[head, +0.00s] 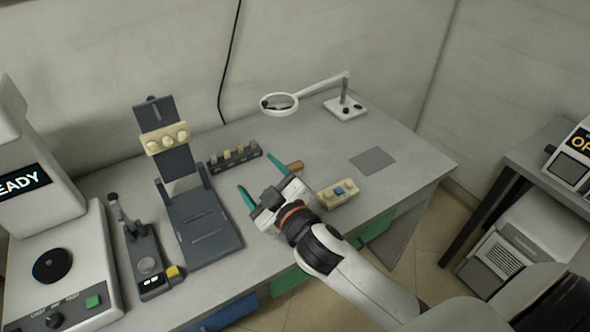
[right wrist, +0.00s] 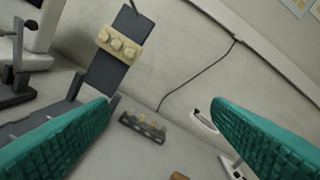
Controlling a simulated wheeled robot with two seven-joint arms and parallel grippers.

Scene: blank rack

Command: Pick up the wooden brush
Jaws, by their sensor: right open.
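A brown wooden piece, which looks like the end of the wooden brush (head: 295,167), lies on the grey bench just beyond my right gripper (head: 271,180). The rest of it is hidden behind the gripper's fingers in the head view. In the right wrist view only a small brown part of the brush (right wrist: 180,176) shows at the bottom edge. My right gripper is open and empty, its two teal fingers spread wide, above the bench. They also frame the right wrist view (right wrist: 160,107). My left gripper is in neither view.
A dark rack (head: 235,159) with small pieces stands behind the gripper. A cream block with a blue button (head: 338,193) lies to its right. A tilted grey stand (head: 205,228) is at left. A magnifier lamp (head: 280,103) stands at the back. Bench around the grey pad (head: 373,160) is clear.

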